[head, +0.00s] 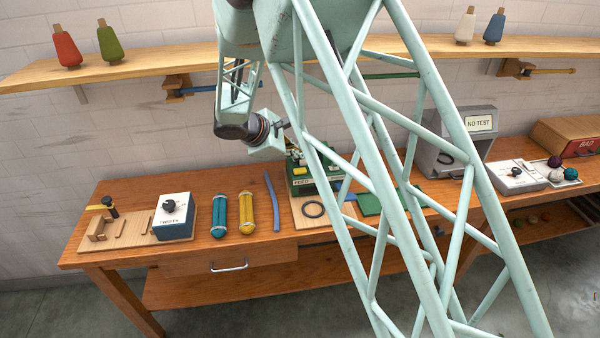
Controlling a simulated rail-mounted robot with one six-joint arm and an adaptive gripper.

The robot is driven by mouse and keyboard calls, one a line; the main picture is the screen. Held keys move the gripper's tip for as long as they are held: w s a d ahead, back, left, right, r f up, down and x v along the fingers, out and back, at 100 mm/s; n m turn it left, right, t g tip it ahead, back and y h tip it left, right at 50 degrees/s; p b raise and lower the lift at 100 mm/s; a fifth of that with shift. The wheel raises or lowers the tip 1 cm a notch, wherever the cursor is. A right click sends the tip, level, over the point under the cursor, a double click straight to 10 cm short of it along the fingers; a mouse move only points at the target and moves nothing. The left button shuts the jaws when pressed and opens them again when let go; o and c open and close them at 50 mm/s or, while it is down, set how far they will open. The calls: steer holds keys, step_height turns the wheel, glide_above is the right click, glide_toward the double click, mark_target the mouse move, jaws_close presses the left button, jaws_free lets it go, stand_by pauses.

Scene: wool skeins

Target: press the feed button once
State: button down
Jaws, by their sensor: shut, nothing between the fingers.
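A green box (303,188) with a "FEED" label on its front stands on the bench, right of the blue rod. A small yellow part (299,170), which may be the feed button, shows on it. My gripper (292,151) is at the upper left of the box, small and partly hidden by my own arm. It is shut and empty. I cannot tell whether its tips touch the box or a button. The right side of the box is behind my arm's lattice.
On the wooden bench (130,252) are a blue box with a dial (176,216), two skeins, teal (219,214) and yellow (246,213), a blue rod (272,200) and a dark ring (314,209). A grey "NO TEST" machine (437,154) stands right. A shelf (160,62) runs above.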

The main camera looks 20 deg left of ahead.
mark_target(300, 171)
steer(key=shift+f+b, duration=1.1)
steer(key=shift+f, duration=0.5)
steer(key=shift+f+b, duration=1.1)
stand_by(2.0)
steer(key=shift+r, duration=0.1)
stand_by(0.4)
steer(key=shift+r+p, duration=0.45)
steer(key=shift+r, duration=0.5)
steer(key=shift+r, duration=0.15)
steer(key=shift+r+p, duration=1.1)
steer(key=shift+r, duration=1.25)
steer(key=shift+d, duration=0.1)
